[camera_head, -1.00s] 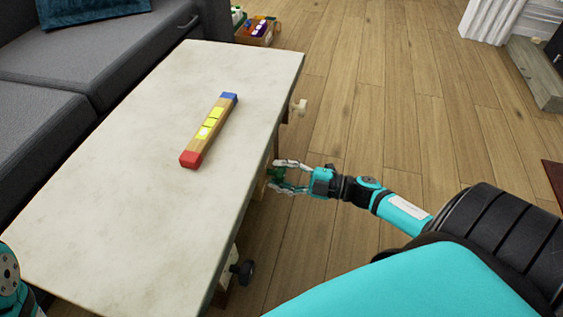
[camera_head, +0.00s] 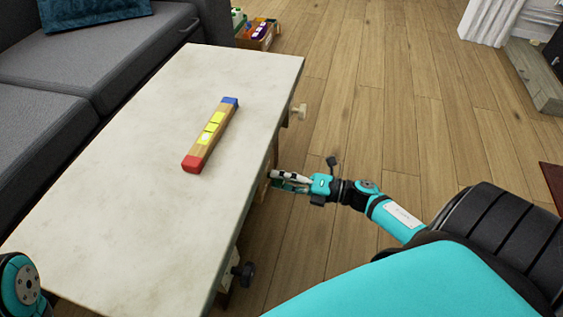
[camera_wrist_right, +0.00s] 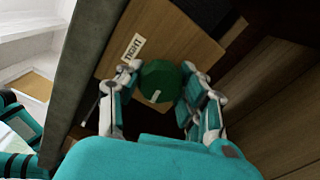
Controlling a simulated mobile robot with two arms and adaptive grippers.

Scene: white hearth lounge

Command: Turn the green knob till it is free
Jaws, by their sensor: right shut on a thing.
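The green knob (camera_wrist_right: 160,82) shows in the right wrist view, on a wooden panel (camera_wrist_right: 165,35) under the table's edge. It has a small pale mark on its face. My right gripper (camera_wrist_right: 160,88) has a finger on each side of the knob and is shut on it. In the head view my right gripper (camera_head: 284,180) is at the table's right side, and the knob is hidden there by the fingers. My left gripper is out of view; only part of my left arm shows at the lower left.
The pale table (camera_head: 110,150) carries a wooden bar (camera_head: 210,135) with red and blue ends and yellow patches. A cream knob (camera_head: 299,111) and a black knob (camera_head: 243,273) stick out from its right side. A grey sofa (camera_head: 60,80) stands left.

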